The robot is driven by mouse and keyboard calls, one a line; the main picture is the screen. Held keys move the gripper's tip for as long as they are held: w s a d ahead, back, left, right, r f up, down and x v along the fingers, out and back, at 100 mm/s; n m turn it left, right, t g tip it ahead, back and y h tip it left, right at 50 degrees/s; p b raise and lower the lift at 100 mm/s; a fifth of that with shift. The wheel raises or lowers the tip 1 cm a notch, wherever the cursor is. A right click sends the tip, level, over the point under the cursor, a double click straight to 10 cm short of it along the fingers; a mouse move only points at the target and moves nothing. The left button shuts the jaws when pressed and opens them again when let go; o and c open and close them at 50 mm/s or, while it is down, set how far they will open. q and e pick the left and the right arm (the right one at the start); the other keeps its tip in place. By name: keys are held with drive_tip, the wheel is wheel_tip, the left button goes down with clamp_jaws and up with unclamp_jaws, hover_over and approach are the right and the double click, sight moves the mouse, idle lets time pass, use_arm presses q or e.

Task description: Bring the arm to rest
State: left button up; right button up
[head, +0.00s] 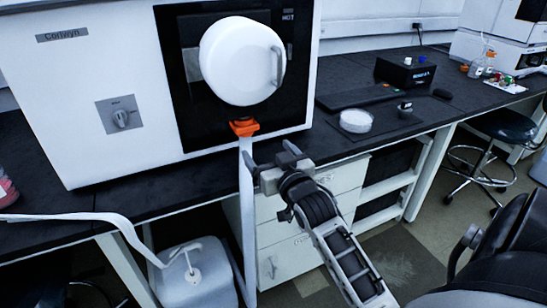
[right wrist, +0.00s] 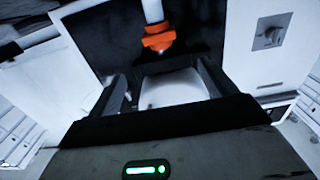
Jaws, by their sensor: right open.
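My right gripper (head: 270,160) is open with nothing between its fingers. It is in front of the bench edge, just below and right of the orange fitting (head: 244,128) under the white machine's round door (head: 240,60). In the right wrist view my right gripper (right wrist: 162,88) has its two dark fingers spread wide. The orange fitting (right wrist: 158,38) and the white door (right wrist: 172,90) show beyond them, apart from the fingers as far as I can tell. My left gripper is not in view.
The white machine (head: 90,110) stands on the dark bench (head: 150,200). A white hose (head: 246,210) hangs from the orange fitting close to my gripper. A white jug (head: 195,275) stands below. Right of the machine are a white dish (head: 356,121), a black box (head: 405,72) and a stool (head: 505,125).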

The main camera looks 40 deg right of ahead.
drive_tip(key=shift+v, duration=1.1)
drive_tip(key=s+a+f+n+g+y+p, duration=0.1)
drive_tip(key=s+a+f+n+g+y, duration=0.1)
drive_tip(key=s+a+f, duration=0.6)
drive_tip(key=s+a+f+n+g+y+p, duration=0.1)
drive_tip(key=s+a+f+n+g+y, duration=0.2)
drive_tip(key=s+a+f, duration=0.5)
drive_tip(key=s+a+g+y, duration=0.1)
drive_tip(key=a+y, duration=0.1)
drive_tip(key=a, duration=0.3)
drive_tip(key=shift+s+a+f+g+y, duration=0.15)
drive_tip(key=shift+s+a+g+y, duration=0.05)
drive_tip(key=shift+a+g+y, duration=0.2)
drive_tip(key=shift+d, duration=0.1)
